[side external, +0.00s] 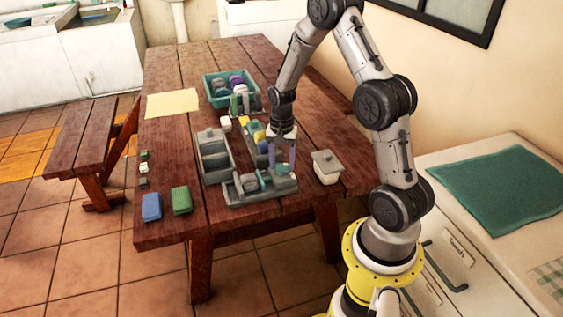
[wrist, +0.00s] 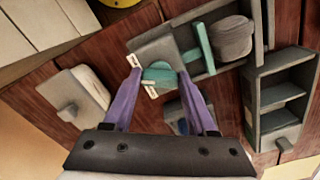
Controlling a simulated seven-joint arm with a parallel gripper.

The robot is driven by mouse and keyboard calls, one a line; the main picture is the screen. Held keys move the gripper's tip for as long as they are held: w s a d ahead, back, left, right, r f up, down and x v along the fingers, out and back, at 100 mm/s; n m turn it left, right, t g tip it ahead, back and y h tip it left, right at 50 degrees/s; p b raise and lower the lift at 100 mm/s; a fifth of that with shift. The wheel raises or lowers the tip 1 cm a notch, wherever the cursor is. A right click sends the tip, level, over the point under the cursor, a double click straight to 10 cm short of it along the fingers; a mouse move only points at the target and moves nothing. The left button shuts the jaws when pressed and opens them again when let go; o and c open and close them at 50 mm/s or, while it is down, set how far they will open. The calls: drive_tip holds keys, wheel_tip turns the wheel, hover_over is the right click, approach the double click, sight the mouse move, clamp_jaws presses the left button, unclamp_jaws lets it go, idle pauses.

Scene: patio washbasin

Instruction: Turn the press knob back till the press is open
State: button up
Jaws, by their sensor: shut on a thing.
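The press is a grey frame (side external: 250,195) at the near end of the table's work area, with teal parts. In the wrist view its grey end block (wrist: 157,48) shows, with a teal plate (wrist: 199,47) and a rounded grey lump (wrist: 232,38) inside the frame. The teal press knob (wrist: 160,76) sticks out of the end block towards me. My gripper (wrist: 159,72) has its purple fingers on either side of the knob, shut on it. In the side view my gripper (side external: 281,168) points down at the press's right end, and the fingers partly hide the knob.
A lidded pale box (side external: 327,168) stands close to the right of my gripper. A grey compartment tray (side external: 214,155) lies left, and a teal crate (side external: 231,87) of coloured things stands behind. Blue (side external: 151,207) and green (side external: 182,201) blocks lie at the front left.

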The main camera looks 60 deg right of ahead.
sight(283, 164)
drive_tip(key=n, duration=0.3)
drive_tip(key=shift+s+r+n, duration=0.1)
drive_tip(key=shift+n, duration=0.3)
drive_tip(key=n, duration=0.3)
drive_tip(key=shift+d+n, duration=0.1)
drive_tip(key=shift+n, duration=0.2)
drive_tip(key=n, duration=0.6)
drive_tip(key=shift+d, duration=0.15)
drive_tip(key=shift+n, duration=0.4)
drive_tip(key=o, duration=1.4)
drive_tip(key=shift+c, duration=0.2)
drive_tip(key=shift+r, duration=0.1)
wheel_tip(283, 164, up, 14)
drive_tip(key=shift+f, duration=0.2)
